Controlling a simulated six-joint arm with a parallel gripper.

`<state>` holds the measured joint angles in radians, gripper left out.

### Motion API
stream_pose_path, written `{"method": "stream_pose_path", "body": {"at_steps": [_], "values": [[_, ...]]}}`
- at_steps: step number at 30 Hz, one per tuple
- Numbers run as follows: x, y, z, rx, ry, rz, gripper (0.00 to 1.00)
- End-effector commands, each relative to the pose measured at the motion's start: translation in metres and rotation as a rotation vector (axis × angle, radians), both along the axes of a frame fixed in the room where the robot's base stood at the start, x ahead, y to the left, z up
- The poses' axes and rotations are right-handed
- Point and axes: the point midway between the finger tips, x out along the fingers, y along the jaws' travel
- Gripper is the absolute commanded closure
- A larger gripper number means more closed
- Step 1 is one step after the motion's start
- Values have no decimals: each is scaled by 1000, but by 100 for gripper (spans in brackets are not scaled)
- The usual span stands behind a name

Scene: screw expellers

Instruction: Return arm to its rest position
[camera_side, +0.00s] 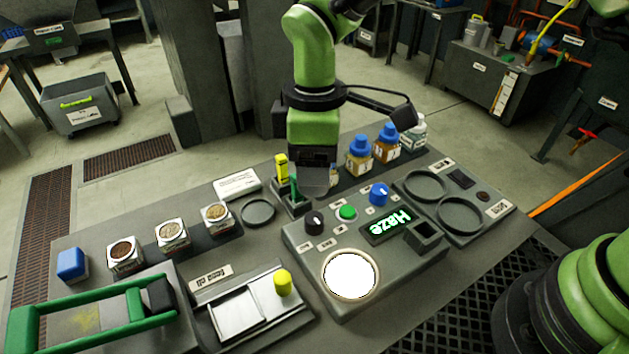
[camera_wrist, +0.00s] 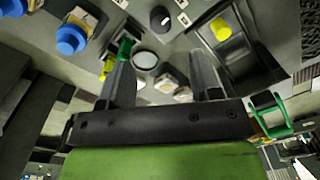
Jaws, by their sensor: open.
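My green arm comes down from the top of the side view, and my gripper (camera_side: 314,180) hangs over the back of the workbench, behind the control panel (camera_side: 300,239). In the wrist view my gripper (camera_wrist: 165,72) has its two grey fingers spread apart with nothing held between them. A green holder with a yellow-topped item (camera_side: 282,168) is close to the left of the gripper in the side view. Whether the fingertips touch anything there is hard to tell.
Blue-capped bottles (camera_side: 360,152) stand just right of the gripper. Several sample jars (camera_side: 172,235) line the left, near a blue block (camera_side: 72,264). The panel has a lit white disc (camera_side: 350,275) and a "Haze" display (camera_side: 387,226). A tray with a yellow knob (camera_side: 283,282) lies in front.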

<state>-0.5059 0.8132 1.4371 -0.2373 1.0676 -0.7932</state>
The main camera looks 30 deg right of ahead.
Motion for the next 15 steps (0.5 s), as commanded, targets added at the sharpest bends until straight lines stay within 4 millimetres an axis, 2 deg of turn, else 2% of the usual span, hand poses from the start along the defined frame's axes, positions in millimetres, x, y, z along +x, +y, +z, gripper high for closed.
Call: {"method": "stream_pose_path", "body": {"at_steps": [15], "values": [[0, -2, 8, 5, -7, -16, 42]]}}
